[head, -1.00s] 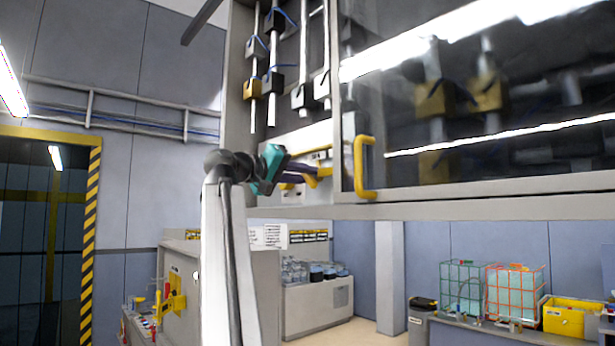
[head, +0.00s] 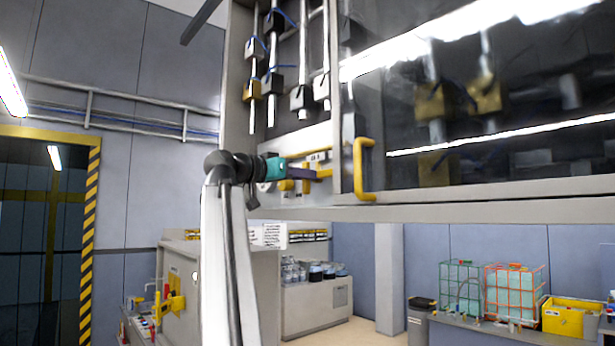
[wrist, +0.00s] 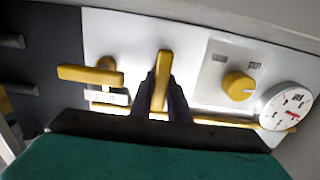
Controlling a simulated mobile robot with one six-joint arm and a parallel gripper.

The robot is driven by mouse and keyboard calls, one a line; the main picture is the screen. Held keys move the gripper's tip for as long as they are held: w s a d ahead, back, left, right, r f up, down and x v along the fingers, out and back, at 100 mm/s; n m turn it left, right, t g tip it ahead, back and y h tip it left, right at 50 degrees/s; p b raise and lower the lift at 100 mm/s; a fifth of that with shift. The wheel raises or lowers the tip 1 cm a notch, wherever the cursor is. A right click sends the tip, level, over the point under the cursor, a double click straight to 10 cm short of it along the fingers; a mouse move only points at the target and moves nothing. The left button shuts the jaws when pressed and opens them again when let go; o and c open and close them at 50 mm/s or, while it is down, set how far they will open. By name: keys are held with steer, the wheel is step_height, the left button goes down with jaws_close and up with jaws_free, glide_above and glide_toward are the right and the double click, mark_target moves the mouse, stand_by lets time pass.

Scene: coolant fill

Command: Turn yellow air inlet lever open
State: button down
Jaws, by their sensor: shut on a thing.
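My gripper (wrist: 165,108) is shut on a yellow lever (wrist: 162,72), with one dark finger on each side of it. In the wrist view the lever stands upright across the pale panel (wrist: 205,25). A second yellow lever (wrist: 88,75) lies sideways to its left, apart from the fingers. In the head view my gripper (head: 312,174) reaches the panel at the cabinet's lower left, and its dark fingers hide part of the held lever. The labels are too small to read, so I cannot tell by name which lever is the air inlet.
A yellow knob (wrist: 238,86) and a round gauge (wrist: 286,106) sit right of the held lever. A yellow door handle (head: 362,168) stands right of the panel in the head view. Vertical pipes (head: 303,60) run above the panel.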

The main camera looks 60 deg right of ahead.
steer(key=shift+m, duration=0.3)
steer(key=c, duration=1.7)
jaws_free()
steer(key=shift+a, duration=0.15)
